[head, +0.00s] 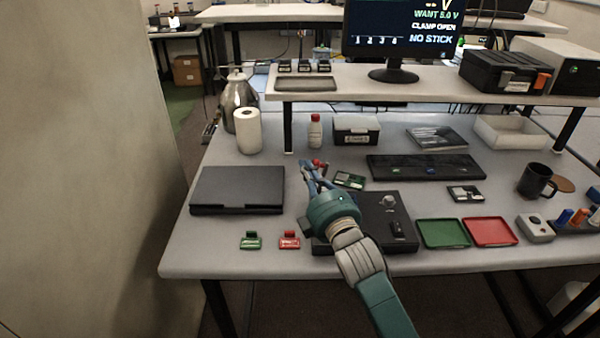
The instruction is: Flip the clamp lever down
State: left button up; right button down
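My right gripper (312,173) reaches in from below over the black box (405,238) on the bench, fingers pointing to the back. A small red knob (320,163), perhaps the end of the clamp lever, shows right at the fingertips. I cannot tell whether the fingers touch it or how far apart they are. My wrist and gripper hide the left part of the black box. A round knob (389,201) is on the box's visible right part. The monitor (403,28) reads "CLAMP OPEN", "WANT 5.0 V" and "NO STICK". My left gripper is out of view.
A closed black laptop (238,190) lies left of the box. A green board (349,180) and a keyboard (425,167) lie behind it. A green tray (443,233) and a red tray (490,232) are to its right. A raised shelf (430,82) spans the back.

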aim_at(322, 166)
jog(key=d+m+t+b, duration=0.1)
jog(key=d+m, duration=0.2)
jog(key=d, duration=0.1)
jog(key=shift+f+m+b, duration=0.15)
jog(key=shift+m+b, duration=0.15)
jog(key=shift+b, duration=0.05)
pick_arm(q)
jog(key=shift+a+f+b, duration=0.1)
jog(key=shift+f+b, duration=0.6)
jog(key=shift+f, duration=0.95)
pick_arm(e)
jog(key=shift+d+f+m+t+h, duration=0.15)
jog(key=shift+d+m+t+h, duration=0.1)
jog(key=shift+d+m, duration=0.4)
jog(key=shift+d+f+m+t+h, duration=0.2)
jog(key=shift+d+m, duration=0.3)
jog(key=shift+d, duration=0.3)
jog(key=shift+d+f+m+t+h, duration=0.15)
jog(key=shift+d+m+t, duration=0.1)
jog(key=shift+d+m, duration=0.4)
jog(key=shift+d, duration=0.1)
